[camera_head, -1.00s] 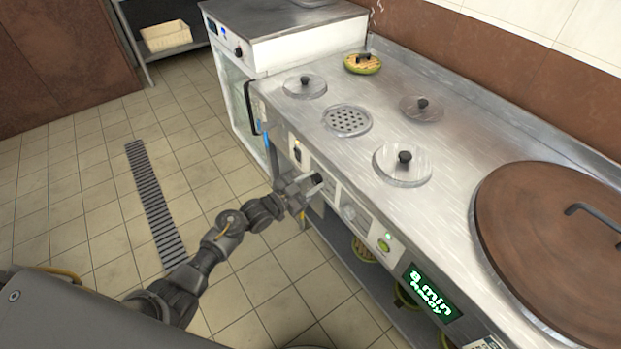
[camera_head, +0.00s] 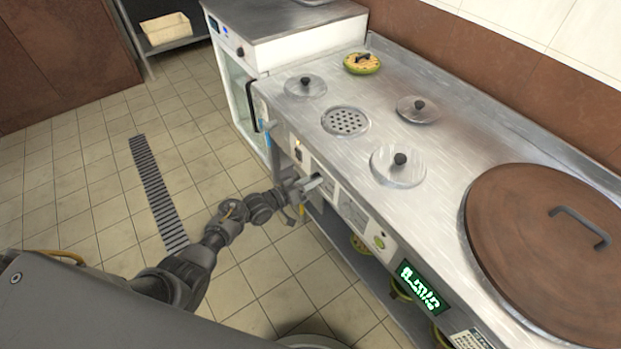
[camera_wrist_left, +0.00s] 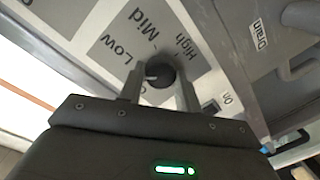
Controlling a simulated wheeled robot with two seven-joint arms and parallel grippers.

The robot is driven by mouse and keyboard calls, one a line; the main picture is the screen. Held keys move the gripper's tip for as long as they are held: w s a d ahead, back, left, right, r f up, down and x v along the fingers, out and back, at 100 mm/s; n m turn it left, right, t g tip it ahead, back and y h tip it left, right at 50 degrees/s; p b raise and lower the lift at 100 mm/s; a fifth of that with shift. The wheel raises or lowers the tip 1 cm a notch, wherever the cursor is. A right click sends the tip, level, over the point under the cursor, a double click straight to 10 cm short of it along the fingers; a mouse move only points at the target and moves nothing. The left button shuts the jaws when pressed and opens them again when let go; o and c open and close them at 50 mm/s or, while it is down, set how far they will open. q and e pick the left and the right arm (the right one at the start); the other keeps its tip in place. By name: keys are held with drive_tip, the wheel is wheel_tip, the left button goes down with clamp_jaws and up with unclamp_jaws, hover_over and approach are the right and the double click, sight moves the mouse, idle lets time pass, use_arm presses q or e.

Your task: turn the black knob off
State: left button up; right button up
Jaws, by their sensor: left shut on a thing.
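The black knob (camera_wrist_left: 160,74) is on the front control panel of the steel counter, beside a printed plate reading Low, Mid and High. A small pale mark shows on its left side in the left wrist view. My left gripper (camera_head: 312,184) reaches the panel from the left. In the left wrist view its two fingers (camera_wrist_left: 160,88) stand on either side of the knob, shut on it. In the head view the gripper hides the knob. My right gripper is in neither view.
The steel counter (camera_head: 285,118) carries several small lids and a large brown lid (camera_head: 540,240) at right. Tiled floor (camera_head: 95,200) is open at left.

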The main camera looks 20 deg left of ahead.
use_arm(q)
drive_tip(key=n, duration=0.4)
drive_tip(key=n+p, duration=0.1)
drive_tip(key=n, duration=0.2)
drive_tip(key=shift+w+a+n, duration=0.15)
drive_tip(key=shift+a+n, duration=0.05)
drive_tip(key=shift+n, duration=0.2)
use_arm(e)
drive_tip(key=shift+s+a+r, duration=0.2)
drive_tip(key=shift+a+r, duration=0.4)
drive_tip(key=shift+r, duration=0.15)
use_arm(q)
drive_tip(key=shift+g+h, duration=0.3)
drive_tip(key=shift+h, duration=0.1)
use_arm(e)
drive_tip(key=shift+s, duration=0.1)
use_arm(q)
drive_tip(key=o, duration=0.9)
drive_tip(key=shift+o, duration=0.3)
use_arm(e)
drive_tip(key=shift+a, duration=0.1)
use_arm(q)
drive_tip(key=shift+p, duration=0.3)
